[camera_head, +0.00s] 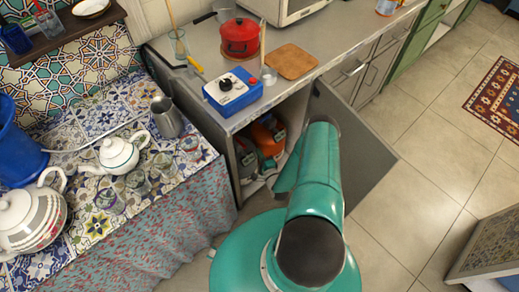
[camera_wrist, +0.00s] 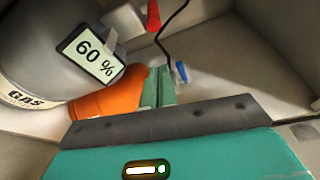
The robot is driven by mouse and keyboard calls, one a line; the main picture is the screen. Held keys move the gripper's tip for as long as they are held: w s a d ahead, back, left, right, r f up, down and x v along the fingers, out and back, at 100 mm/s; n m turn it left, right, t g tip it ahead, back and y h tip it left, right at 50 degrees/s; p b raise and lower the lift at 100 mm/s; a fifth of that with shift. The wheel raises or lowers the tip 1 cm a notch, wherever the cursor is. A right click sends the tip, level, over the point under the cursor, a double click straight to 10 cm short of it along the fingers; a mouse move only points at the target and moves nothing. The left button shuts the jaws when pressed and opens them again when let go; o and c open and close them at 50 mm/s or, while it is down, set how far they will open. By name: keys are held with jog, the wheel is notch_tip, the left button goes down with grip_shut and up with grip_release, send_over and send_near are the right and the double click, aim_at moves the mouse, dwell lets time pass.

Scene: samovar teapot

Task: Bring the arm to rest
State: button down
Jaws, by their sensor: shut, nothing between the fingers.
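My gripper shows in the wrist view (camera_wrist: 158,88), its two green fingers together and nothing between them. It is inside the cabinet under the counter, close to an orange object (camera_wrist: 108,100) and a grey gas cylinder (camera_wrist: 45,45) with a "60 %" display (camera_wrist: 93,52). I cannot tell whether the fingers touch the orange object. In the head view my teal arm (camera_head: 318,165) reaches toward the cabinet opening, beside the open door (camera_head: 352,150); the gripper itself is hidden there.
An orange cylinder (camera_head: 268,135) stands in the cabinet. A black hose (camera_wrist: 163,45), a red part (camera_wrist: 153,14) and a blue part (camera_wrist: 180,72) are near the fingers. The counter above holds a blue box (camera_head: 232,92) and red pot (camera_head: 240,38).

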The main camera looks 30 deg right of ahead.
jog(key=s+a, duration=0.2)
jog(key=s, duration=0.4)
jog(key=shift+a+r, duration=0.2)
jog(key=shift+a, duration=0.15)
jog(key=shift+s, duration=0.1)
